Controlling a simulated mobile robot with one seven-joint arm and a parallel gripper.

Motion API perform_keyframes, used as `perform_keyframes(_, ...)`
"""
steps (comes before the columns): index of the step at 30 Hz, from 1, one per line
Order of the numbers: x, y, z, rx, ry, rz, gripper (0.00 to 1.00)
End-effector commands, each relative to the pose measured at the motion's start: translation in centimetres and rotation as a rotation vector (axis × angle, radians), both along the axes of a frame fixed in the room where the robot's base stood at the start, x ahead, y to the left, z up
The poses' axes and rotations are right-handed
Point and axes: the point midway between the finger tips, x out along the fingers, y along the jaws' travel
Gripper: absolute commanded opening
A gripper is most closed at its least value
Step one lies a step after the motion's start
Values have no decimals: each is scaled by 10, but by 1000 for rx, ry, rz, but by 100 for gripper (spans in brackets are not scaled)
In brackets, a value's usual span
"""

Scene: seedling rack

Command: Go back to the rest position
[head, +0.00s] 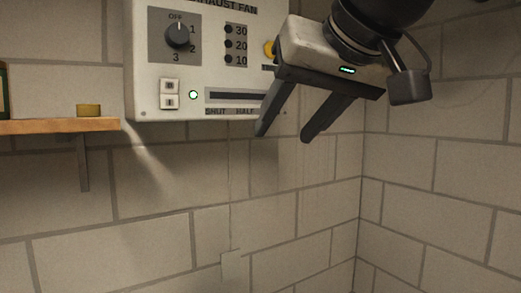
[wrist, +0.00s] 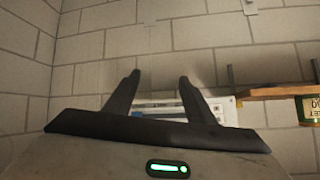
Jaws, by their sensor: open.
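My gripper (head: 283,133) hangs at the upper right of the head view, its two dark fingers apart and pointing down and to the left. It is open, with nothing between the fingers. It is in front of the right part of a white exhaust fan panel (head: 150,60) and covers part of it. In the wrist view my gripper (wrist: 158,80) also shows with its fingers spread, against the block wall, and the panel (wrist: 222,104) shows partly behind them.
A wooden shelf (head: 50,126) on a bracket juts in at left, bearing a small yellowish block (head: 89,110). The wall corner is at right; the space below is clear.

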Motion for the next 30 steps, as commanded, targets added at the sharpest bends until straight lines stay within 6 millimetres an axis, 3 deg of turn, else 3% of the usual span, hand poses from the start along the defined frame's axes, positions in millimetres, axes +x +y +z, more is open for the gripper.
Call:
perform_keyframes(1,-3,-13,-41,-24,51,-38,50)
perform_keyframes(3,-8,-29,-92,-57,111,-83,50)
perform_keyframes(9,-44,-68,-231,-144,270,-189,50)
perform_keyframes(12,-65,-83,-285,-177,333,-225,50)
perform_keyframes(15,-83,-92,-322,-199,378,-246,50)
perform_keyframes(18,-93,-97,-342,-212,401,-258,50)
perform_keyframes(21,-97,-99,-350,-218,411,-263,50)
perform_keyframes(30,-97,-98,-350,-217,411,-262,50)
